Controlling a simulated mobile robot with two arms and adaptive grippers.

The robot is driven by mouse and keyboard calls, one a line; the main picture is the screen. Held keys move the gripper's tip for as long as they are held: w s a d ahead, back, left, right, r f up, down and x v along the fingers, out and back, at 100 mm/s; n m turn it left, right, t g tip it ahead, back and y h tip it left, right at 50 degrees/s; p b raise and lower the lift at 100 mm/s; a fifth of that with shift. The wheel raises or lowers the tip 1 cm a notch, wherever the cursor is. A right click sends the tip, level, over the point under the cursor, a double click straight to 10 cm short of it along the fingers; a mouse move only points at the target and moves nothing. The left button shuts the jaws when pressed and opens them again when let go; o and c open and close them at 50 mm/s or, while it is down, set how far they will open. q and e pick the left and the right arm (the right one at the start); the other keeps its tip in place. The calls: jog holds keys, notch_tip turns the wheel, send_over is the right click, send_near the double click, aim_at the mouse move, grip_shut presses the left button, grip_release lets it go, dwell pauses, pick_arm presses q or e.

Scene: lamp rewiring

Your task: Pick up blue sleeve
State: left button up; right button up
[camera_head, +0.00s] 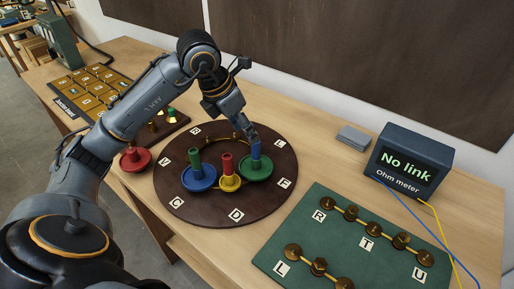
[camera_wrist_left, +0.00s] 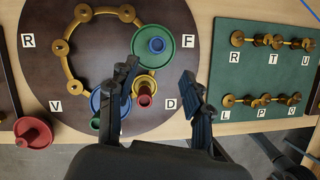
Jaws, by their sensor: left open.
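The blue sleeve (camera_head: 256,154) stands upright on a green flanged base (camera_head: 257,171) on the dark round board (camera_head: 215,212). In the left wrist view the blue sleeve (camera_wrist_left: 156,44) is seen from above on the green base (camera_wrist_left: 145,56). My left gripper (camera_head: 247,133) is above and close to the sleeve in the head view, with its fingers pointing down. In the left wrist view its two fingers (camera_wrist_left: 160,75) are spread, with nothing held between them. Whether a finger touches the sleeve cannot be told.
Beside it stand a green sleeve (camera_head: 197,161) on a blue base and a red sleeve (camera_head: 227,163) on a yellow base. A red piece (camera_head: 135,159) is left of the round board. The green terminal board (camera_head: 345,248) and ohm meter (camera_head: 410,162) reading "No link" are right.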

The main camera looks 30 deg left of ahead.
aim_at(255, 146)
pick_arm(q)
jog(key=x, duration=0.4)
jog(key=shift+w+f, duration=0.15)
jog(key=shift+f, duration=0.05)
jog(key=x, duration=0.1)
jog(key=p+x, duration=0.1)
jog(key=x, duration=0.1)
jog(key=p+x, duration=0.1)
jog(key=x, duration=0.1)
jog(key=shift+w+a, duration=0.25)
jog(key=shift+w, duration=0.1)
jog(key=c, duration=1)
